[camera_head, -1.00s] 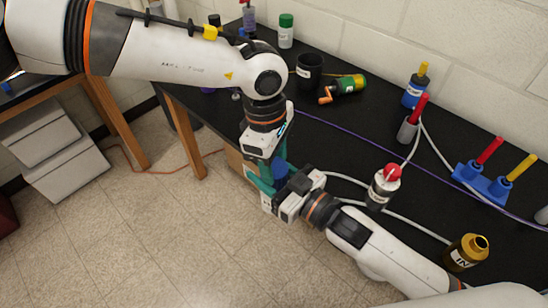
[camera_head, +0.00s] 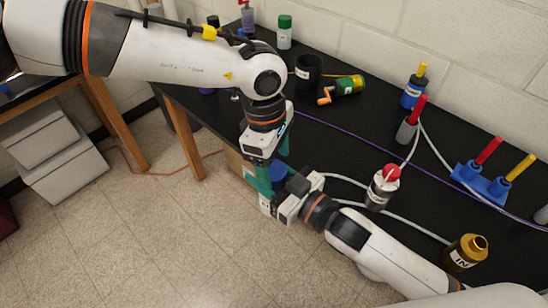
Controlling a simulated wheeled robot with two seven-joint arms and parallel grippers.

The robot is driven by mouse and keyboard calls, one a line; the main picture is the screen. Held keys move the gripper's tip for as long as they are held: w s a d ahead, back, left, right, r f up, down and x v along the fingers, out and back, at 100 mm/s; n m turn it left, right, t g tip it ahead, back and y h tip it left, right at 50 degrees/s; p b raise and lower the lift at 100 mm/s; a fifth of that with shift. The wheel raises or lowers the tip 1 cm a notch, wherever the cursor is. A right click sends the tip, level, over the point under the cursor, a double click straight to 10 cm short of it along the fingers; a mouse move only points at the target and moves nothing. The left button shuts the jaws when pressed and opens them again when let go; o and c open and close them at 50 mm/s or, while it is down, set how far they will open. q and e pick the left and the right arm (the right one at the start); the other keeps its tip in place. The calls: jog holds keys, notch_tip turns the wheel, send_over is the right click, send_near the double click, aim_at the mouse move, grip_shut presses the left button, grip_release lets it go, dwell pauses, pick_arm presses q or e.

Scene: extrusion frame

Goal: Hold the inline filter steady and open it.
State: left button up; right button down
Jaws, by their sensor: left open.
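A piece with a blue top, which looks like the inline filter (camera_head: 278,172), is just off the near edge of the table, between the two grippers. My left gripper (camera_head: 273,165) comes down from above with its teal fingers spread around the blue top. My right gripper (camera_head: 272,197) reaches in from the lower right, below the blue top. It appears closed around the lower body of the filter, which is mostly hidden by the grippers.
The black table (camera_head: 330,140) holds a red-capped canister (camera_head: 382,189) with white tubes, a gold IN bottle (camera_head: 465,253), a blue rack (camera_head: 482,184), a dark cup (camera_head: 308,73) and a green bottle (camera_head: 346,86). Open floor (camera_head: 180,225) lies left of the grippers.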

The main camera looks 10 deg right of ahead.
pick_arm(q)
notch_tip(320, 180, up, 4)
jog(key=shift+r, duration=0.25)
jog(key=shift+c, duration=1.1)
jog(key=shift+s+r+m, duration=0.35)
jog(key=shift+s+m, duration=0.1)
jog(key=shift+m, duration=0.45)
jog(key=s+r+m+t, duration=0.3)
jog(key=r+m, duration=0.2)
jog(key=m, duration=0.5)
jog(key=shift+m+t+y, duration=0.4)
jog(key=shift+m, duration=0.1)
jog(key=x, duration=1)
jog(key=shift+w+a+f, duration=0.15)
jog(key=shift+a+f, duration=0.2)
jog(key=shift+f, duration=0.05)
